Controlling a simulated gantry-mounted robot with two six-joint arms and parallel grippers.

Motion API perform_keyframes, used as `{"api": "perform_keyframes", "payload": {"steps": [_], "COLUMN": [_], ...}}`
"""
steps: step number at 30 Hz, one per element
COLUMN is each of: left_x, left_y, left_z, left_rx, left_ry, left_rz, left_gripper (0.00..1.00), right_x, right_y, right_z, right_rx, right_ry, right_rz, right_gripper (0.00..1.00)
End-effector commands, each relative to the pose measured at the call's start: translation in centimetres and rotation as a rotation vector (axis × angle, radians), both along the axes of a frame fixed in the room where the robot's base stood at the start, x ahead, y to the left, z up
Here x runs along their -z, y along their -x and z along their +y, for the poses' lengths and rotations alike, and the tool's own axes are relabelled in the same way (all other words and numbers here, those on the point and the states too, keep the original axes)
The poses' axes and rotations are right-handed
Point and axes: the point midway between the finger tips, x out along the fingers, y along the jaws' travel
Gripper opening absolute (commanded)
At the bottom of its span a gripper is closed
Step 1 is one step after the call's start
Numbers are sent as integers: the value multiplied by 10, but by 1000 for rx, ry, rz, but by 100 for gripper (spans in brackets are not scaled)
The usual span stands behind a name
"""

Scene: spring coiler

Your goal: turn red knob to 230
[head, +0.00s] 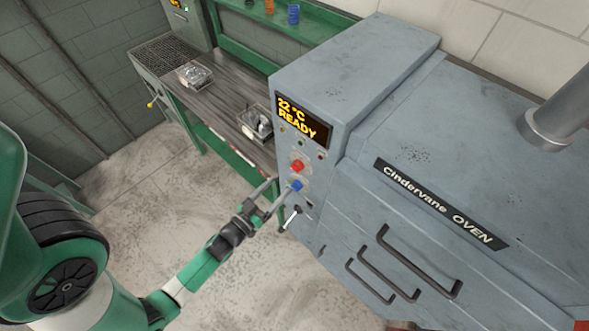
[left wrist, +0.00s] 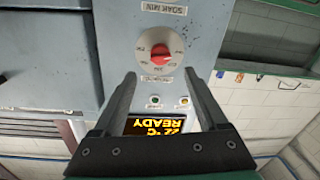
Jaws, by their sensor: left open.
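The red knob (head: 297,166) sits on the oven's narrow control face, below the display (head: 300,120), which reads "22 °C READY". In the left wrist view the red knob (left wrist: 160,52) appears upside down on a pale round dial with small numbers too blurred to read. My left gripper (head: 281,189) is open and empty in front of the panel. In the wrist view its two fingers (left wrist: 159,75) point toward the dial, one on each side of the knob's line. They look short of the knob, and I see no contact. My right gripper is not in view.
The oven door handles (head: 388,274) stick out at lower right. A workbench (head: 205,105) with metal parts stands behind left. The floor is clear.

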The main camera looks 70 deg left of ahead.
Motion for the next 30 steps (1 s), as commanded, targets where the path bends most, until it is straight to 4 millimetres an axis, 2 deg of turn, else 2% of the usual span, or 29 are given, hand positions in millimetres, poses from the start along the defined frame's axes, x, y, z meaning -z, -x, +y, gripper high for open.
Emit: {"api": "perform_keyframes", "payload": {"steps": [3, 9, 15, 21, 23, 30], "left_x": [-1, 0, 0, 0, 0, 0], "left_y": [-26, -60, -73, -73, -73, -73], "left_z": [14, 33, 40, 40, 40, 40], "left_rx": [2, 1, 1, 0, 0, 0], "left_ry": [-3, -1, -1, -1, -1, -1], "left_rz": [-5, -2, 0, 0, 0, 0], "left_gripper": [76, 76, 76, 76, 68, 25], "right_x": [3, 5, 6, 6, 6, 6], "right_y": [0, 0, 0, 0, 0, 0], "right_z": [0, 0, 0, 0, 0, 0], "right_rx": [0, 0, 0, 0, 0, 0], "right_ry": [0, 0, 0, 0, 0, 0], "right_rz": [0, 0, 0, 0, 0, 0], "right_gripper": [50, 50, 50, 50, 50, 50]}}
